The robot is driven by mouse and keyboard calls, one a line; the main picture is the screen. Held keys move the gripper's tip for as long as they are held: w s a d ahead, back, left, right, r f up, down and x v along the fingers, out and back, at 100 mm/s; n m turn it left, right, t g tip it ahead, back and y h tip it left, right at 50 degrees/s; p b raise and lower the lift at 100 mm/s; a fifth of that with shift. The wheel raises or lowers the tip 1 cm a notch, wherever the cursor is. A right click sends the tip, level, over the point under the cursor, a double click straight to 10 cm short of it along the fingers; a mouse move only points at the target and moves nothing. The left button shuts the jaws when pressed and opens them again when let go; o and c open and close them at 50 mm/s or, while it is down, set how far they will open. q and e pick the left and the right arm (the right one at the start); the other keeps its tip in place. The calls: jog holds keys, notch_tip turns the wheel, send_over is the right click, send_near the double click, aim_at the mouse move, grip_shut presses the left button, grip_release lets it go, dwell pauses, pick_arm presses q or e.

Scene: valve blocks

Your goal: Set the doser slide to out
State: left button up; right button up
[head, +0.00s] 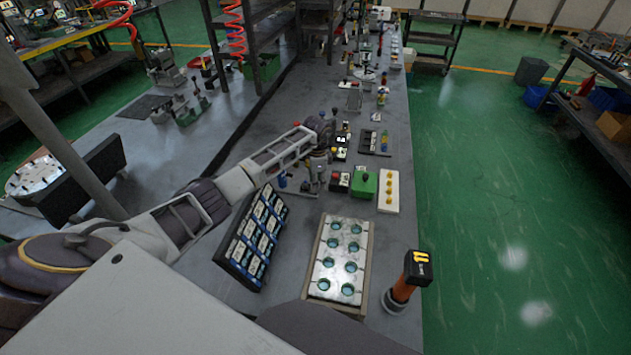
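My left arm reaches in from the left along the bench. My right gripper is not in view.
Nearer stand a dark rack of cards (253,238), a tray with round holes (341,258) and an orange-black handle (408,278). Several small devices line the bench farther back.

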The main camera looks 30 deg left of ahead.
pick_arm(q)
jog(key=shift+s+a+r, duration=0.1)
jog(key=shift+a, duration=0.1)
notch_tip(320, 180, up, 12)
dwell(0.9)
jog(key=shift+d+f, duration=0.15)
jog(key=shift+f, duration=0.1)
dwell(0.4)
